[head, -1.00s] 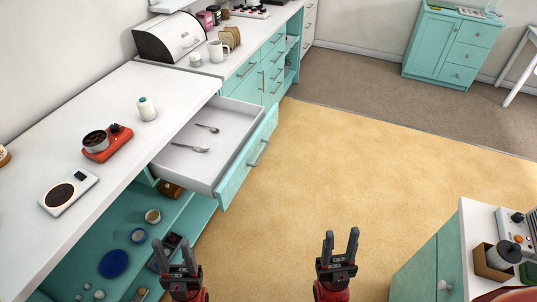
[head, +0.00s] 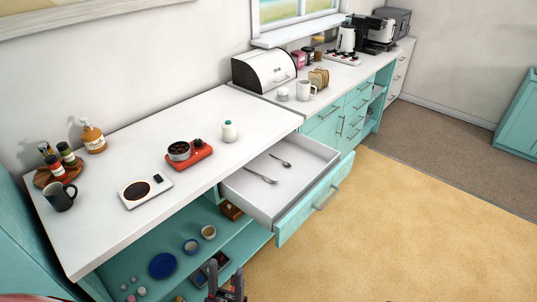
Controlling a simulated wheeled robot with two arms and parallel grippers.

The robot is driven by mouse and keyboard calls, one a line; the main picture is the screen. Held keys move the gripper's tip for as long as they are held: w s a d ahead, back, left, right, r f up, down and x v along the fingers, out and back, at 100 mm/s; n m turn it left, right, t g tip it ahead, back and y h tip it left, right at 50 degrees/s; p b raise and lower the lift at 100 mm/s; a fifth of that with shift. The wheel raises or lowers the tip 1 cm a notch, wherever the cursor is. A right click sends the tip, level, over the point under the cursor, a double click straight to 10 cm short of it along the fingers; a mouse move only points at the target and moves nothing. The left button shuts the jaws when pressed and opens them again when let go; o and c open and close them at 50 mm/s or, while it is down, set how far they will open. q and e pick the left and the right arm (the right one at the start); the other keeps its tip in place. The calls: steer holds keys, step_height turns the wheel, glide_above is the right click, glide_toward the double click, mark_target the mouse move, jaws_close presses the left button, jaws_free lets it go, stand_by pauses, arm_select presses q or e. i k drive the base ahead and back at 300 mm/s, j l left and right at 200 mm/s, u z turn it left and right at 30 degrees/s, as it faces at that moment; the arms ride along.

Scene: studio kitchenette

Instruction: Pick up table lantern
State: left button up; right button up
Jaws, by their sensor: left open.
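I cannot make out a table lantern in the head view. My left gripper (head: 226,272) shows at the bottom edge, its fingers apart and pointing up, with nothing between them. It appears in front of the open lower shelf, below the pulled-out drawer. The rest of the left arm is cut off by the frame. My right gripper is out of view.
The white counter (head: 120,235) bears an amber bottle (head: 93,138), a dark mug (head: 60,196), a scale (head: 145,191) and a red burner (head: 189,155). An open drawer (head: 255,195) with cutlery juts over the floor. Yellow floor (head: 400,240) at right is clear.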

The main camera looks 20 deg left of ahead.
mark_target(229, 132)
steer(key=i+u, duration=0.1)
steer(key=u, duration=1.6)
steer(key=i+l+u, duration=0.1)
steer(key=i+l, duration=0.15)
steer(key=i+l+u, duration=0.1)
steer(key=l, duration=0.35)
steer(key=i+l, duration=0.3)
steer(key=l+u, duration=0.05)
